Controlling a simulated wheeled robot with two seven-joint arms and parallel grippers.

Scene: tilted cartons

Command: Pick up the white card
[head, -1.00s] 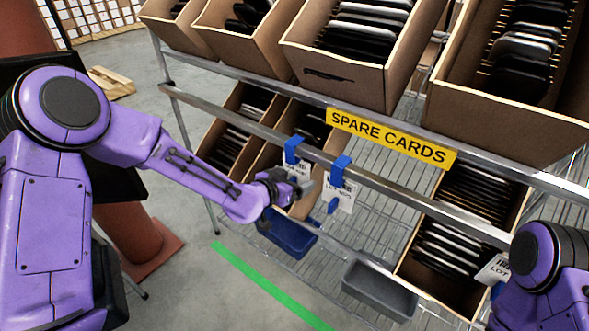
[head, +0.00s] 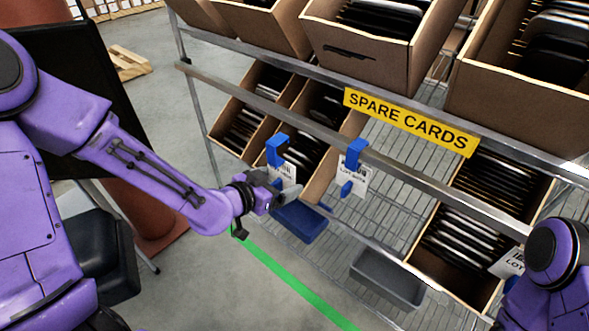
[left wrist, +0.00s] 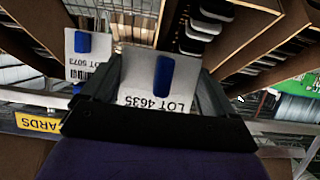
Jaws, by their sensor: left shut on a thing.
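My left gripper (head: 270,186) is shut on a white card (head: 286,173) with a blue hook-shaped clip (head: 277,150) at its top. In the head view the card and clip appear clear of the metal rail, in front of it. In the left wrist view the held card (left wrist: 140,72) lies between my fingers (left wrist: 152,100), reads LOT 4635 upside down, and has a blue tab. A second white card (head: 354,180), LOT 5073, hangs on the rail by a blue clip; it also shows in the left wrist view (left wrist: 87,68). My right gripper is out of view.
The metal rail (head: 410,176) and yellow SPARE CARDS sign (head: 410,121) cross the rack. Cartons of dark cards (head: 285,45) stand tilted above and below. A blue bin (head: 300,222) and grey bin (head: 387,278) sit low. A third white card (head: 508,264) is at the right.

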